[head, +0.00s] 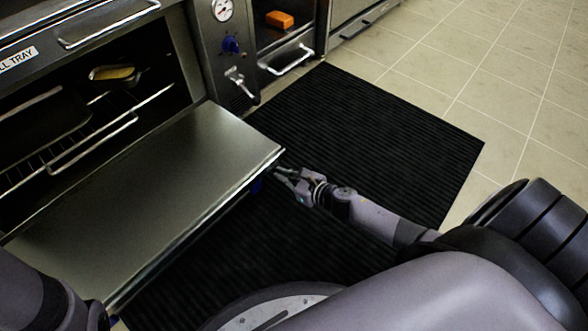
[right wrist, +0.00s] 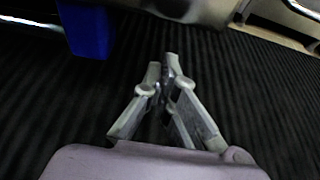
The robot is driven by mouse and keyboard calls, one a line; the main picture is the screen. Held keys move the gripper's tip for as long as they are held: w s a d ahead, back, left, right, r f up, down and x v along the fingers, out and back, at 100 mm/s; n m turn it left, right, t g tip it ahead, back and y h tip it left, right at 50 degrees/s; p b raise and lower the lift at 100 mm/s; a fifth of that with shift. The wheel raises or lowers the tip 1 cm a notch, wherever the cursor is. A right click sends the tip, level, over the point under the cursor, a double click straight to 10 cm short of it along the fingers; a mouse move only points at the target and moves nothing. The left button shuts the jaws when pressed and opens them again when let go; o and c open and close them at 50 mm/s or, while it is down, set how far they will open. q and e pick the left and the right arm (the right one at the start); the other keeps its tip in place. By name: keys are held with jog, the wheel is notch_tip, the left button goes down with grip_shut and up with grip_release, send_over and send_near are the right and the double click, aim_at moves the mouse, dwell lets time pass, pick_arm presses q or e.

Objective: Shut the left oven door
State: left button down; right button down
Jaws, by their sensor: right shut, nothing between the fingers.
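The left oven door (head: 165,180) is a steel panel, folded down and lying about level in front of the open oven. My right gripper (head: 280,172) is shut and empty, beside the door's outer right corner and apparently just below its top surface. I cannot tell whether it touches the door. In the right wrist view my right gripper's fingertips (right wrist: 165,62) are together over the dark mat, with a door edge at the top. Part of my left arm shows at the lower left, but its gripper is out of view.
The oven holds a wire rack (head: 75,150), a dark pan (head: 40,120) and a small dish with yellow food (head: 112,74). A control panel with a blue knob (head: 232,45) stands right of it. An orange block (head: 279,19) sits beyond. The ribbed black mat (head: 370,130) is clear.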

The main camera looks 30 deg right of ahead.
jog(key=shift+r, duration=1.6)
jog(key=shift+s+r, duration=0.1)
